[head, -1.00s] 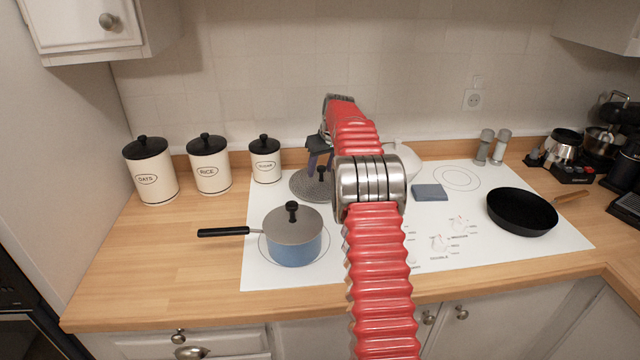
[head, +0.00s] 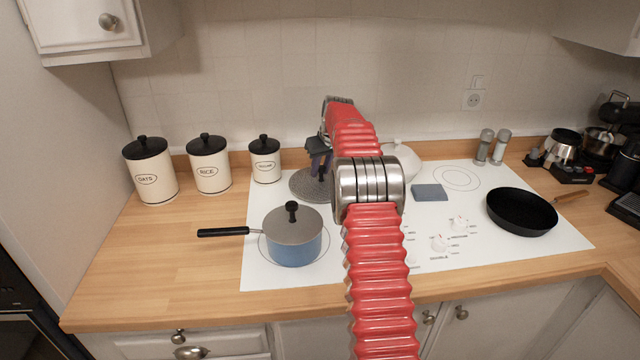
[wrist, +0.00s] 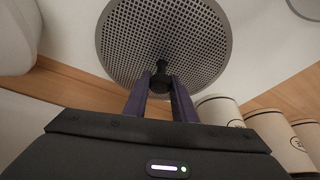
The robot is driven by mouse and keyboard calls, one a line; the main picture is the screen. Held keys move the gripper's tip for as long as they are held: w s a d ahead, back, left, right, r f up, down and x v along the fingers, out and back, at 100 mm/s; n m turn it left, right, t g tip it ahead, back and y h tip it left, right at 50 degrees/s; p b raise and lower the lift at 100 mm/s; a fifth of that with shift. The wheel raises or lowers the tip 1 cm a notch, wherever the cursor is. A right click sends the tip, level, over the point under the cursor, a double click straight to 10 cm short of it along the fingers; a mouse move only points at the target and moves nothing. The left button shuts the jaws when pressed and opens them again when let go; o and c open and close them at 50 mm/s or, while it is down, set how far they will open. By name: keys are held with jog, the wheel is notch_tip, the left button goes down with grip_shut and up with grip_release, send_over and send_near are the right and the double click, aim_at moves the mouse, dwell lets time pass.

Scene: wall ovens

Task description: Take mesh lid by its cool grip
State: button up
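The mesh lid (head: 306,186) is a grey perforated disc lying flat at the back left of the white hob. In the wrist view the mesh lid (wrist: 125,45) fills the upper middle, with its black knob (wrist: 161,80) in front. My gripper (wrist: 161,78) has its two dark purple fingers apart, one on each side of the knob. I cannot tell whether they touch it. In the head view my gripper (head: 320,168) is down at the lid's middle and hides the knob, and my red arm covers the lid's right side.
A blue saucepan (head: 294,250) with a grey lid stands in front of the mesh lid. Canisters (head: 209,170) line the left back. A white lidded pot (head: 408,160), blue cloth (head: 429,192) and black frying pan (head: 520,211) are to the right. The front left counter is clear.

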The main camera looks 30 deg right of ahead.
aim_at(321, 166)
grip_shut()
jog(key=shift+r, duration=0.15)
notch_tip(321, 166, up, 10)
jog(key=shift+f, duration=0.1)
dwell(0.7)
dwell(0.5)
